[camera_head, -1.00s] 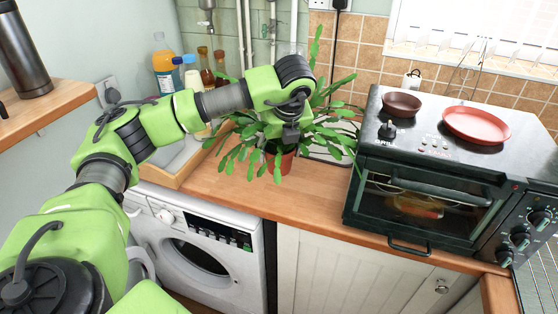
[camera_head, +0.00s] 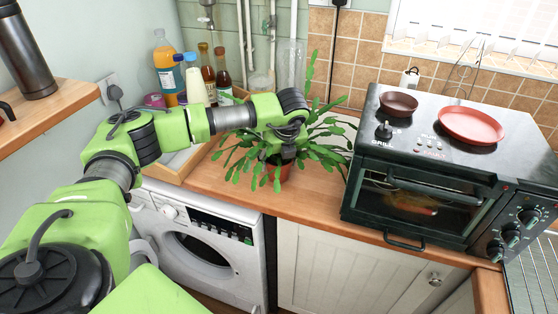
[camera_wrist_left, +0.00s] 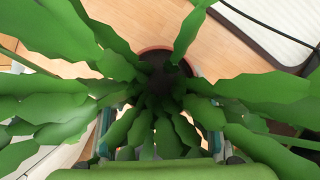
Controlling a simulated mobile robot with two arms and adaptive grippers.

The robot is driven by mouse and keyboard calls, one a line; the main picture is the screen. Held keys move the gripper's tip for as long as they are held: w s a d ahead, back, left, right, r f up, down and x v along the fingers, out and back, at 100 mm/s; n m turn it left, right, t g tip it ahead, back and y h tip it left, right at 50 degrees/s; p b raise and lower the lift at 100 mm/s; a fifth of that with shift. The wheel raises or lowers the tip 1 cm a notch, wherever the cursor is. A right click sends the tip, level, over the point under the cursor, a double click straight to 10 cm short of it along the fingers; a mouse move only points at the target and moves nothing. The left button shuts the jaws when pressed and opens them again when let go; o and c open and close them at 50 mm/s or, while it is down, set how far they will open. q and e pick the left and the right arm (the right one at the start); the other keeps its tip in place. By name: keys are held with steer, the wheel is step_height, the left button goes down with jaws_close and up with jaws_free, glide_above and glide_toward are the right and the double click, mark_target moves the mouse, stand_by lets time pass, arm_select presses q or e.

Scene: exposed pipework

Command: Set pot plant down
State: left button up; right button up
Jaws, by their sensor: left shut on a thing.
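The pot plant has long green segmented leaves (camera_head: 325,153) and a terracotta pot (camera_head: 284,171). It is upright at the wooden counter, between the washing machine side and the oven. My left gripper (camera_head: 284,158) is shut on the pot plant from above, and its fingers are mostly hidden among the leaves. In the left wrist view the pot's rim (camera_wrist_left: 153,50) and the leaves fill the middle, with wood around them. I cannot tell whether the pot's base touches the counter. My right gripper is not in view.
A dark oven (camera_head: 430,160) with two pans on top stands to the right. Bottles (camera_head: 207,72) stand behind my left arm in the corner. The wooden counter (camera_head: 320,190) is clear in front of the plant. A washing machine (camera_head: 200,240) is below.

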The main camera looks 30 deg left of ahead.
arm_select(q)
steer(key=o, duration=1.5)
steer(key=shift+r, duration=0.2)
steer(key=shift+b+v, duration=1.55)
steer(key=shift+v, duration=4.4)
steer(key=shift+f, duration=0.1)
